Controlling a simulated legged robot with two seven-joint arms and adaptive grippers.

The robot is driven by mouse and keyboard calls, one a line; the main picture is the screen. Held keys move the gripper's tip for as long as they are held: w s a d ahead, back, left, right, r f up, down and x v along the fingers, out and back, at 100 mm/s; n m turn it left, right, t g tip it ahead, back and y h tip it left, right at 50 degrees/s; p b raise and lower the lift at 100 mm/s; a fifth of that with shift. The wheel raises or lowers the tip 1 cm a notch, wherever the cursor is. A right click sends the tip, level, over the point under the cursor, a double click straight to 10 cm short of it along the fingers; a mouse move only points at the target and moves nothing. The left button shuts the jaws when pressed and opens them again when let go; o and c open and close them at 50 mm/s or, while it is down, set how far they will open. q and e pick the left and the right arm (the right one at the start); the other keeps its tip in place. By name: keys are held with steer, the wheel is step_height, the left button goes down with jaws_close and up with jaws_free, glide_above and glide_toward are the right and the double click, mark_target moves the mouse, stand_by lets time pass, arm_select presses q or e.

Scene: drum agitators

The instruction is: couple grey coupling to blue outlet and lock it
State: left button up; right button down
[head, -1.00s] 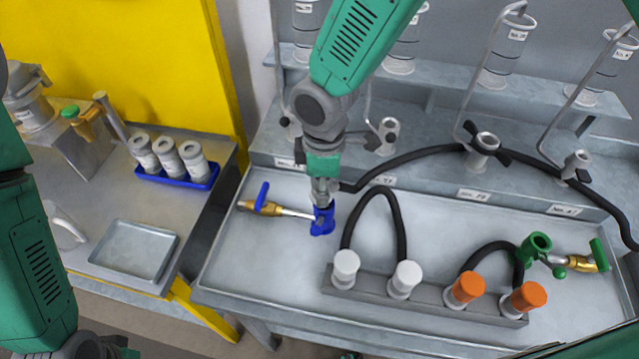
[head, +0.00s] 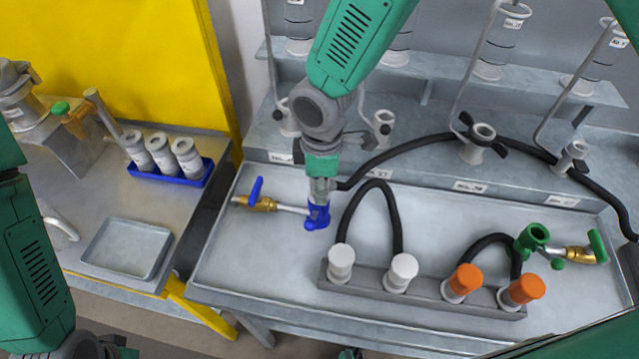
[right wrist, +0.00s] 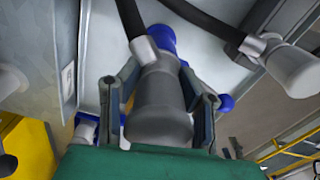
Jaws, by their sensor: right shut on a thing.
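My right gripper (head: 319,190) points down over the blue outlet (head: 317,217) on the grey tray bench. In the right wrist view its jaws (right wrist: 160,95) are closed around the grey coupling (right wrist: 158,108), whose black hose leads away. A blue part of the outlet (right wrist: 162,38) shows just beyond the coupling's end. The coupling and outlet look lined up and close to touching; how far they are seated is hidden, and the locking state cannot be told. My left gripper (head: 95,347) is only partly in view at the lower left edge.
A brass valve with a blue handle (head: 262,202) joins the blue outlet. A green outlet (head: 535,238) sits at the right. A grey rack (head: 425,293) holds white and orange capped hose ends. Black hoses arch nearby. A metal tray (head: 127,249) lies on the left table.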

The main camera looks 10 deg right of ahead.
steer(key=shift+d+f, duration=0.1)
steer(key=shift+f, duration=0.3)
steer(key=c, duration=1.3)
jaws_free()
steer(key=shift+o, duration=1.4)
step_height(320, 180, up, 6)
steer(key=p, duration=0.4)
steer(key=shift+f+p, duration=0.25)
steer(key=shift+p, duration=0.1)
steer(key=shift+r, duration=2.3)
